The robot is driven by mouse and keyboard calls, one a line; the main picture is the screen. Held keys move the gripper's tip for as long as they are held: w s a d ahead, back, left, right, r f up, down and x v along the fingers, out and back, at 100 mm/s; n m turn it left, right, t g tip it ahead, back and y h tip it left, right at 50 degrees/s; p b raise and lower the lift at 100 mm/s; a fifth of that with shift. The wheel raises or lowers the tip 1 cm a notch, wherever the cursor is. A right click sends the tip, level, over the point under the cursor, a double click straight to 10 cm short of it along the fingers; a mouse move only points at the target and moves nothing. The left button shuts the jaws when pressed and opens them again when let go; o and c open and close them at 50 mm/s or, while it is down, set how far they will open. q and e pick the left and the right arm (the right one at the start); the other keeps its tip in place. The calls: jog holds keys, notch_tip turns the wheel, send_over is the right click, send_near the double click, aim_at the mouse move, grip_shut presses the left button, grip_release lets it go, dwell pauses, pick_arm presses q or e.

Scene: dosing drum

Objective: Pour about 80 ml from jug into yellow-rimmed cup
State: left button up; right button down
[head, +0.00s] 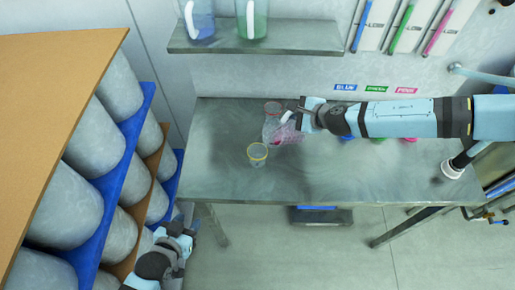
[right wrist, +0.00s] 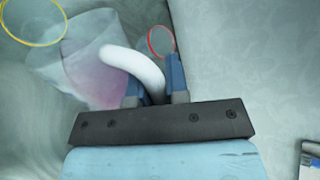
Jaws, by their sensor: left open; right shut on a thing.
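The clear jug (head: 284,133) holds pink liquid and stands out near the middle of the bench. My right gripper (head: 299,116) is shut on its white handle, which shows in the right wrist view (right wrist: 132,66). The jug looks tilted, but I cannot tell how far, and no stream is visible. The yellow-rimmed cup (head: 257,158) stands on the bench in front and to the left of the jug. Its rim is at the top left of the right wrist view (right wrist: 60,32); its contents are unclear. My left gripper (head: 184,232) is open and empty, low beside the rack.
A red-rimmed cup (head: 272,106) stands just behind the jug. Above the bench (head: 350,185), a shelf (head: 290,38) holds a blue jug (head: 201,22) and a green jug (head: 252,20). A rack of grey drums (head: 82,135) fills the left. The bench's front is clear.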

jog(key=shift+s+a+r+n+h+p, duration=0.35)
jog(key=shift+a+r+p, duration=0.25)
jog(key=shift+p, duration=0.45)
dwell(0.9)
jog(key=shift+a+r, duration=0.1)
jog(key=shift+r, duration=0.05)
dwell(0.5)
jog(key=shift+s+a+r+h+p, duration=0.15)
jog(key=shift+a+h+p, duration=0.1)
jog(key=shift+p, duration=0.35)
dwell(0.4)
jog(key=shift+s+a+r+n+t, duration=0.15)
jog(key=shift+a+n+t, duration=0.05)
jog(key=shift+n+t, duration=0.1)
dwell(0.6)
jog(key=shift+s+a+r+h, duration=0.15)
jog(key=shift+s+a+h, duration=0.05)
jog(key=shift+a+h, duration=0.15)
dwell(0.8)
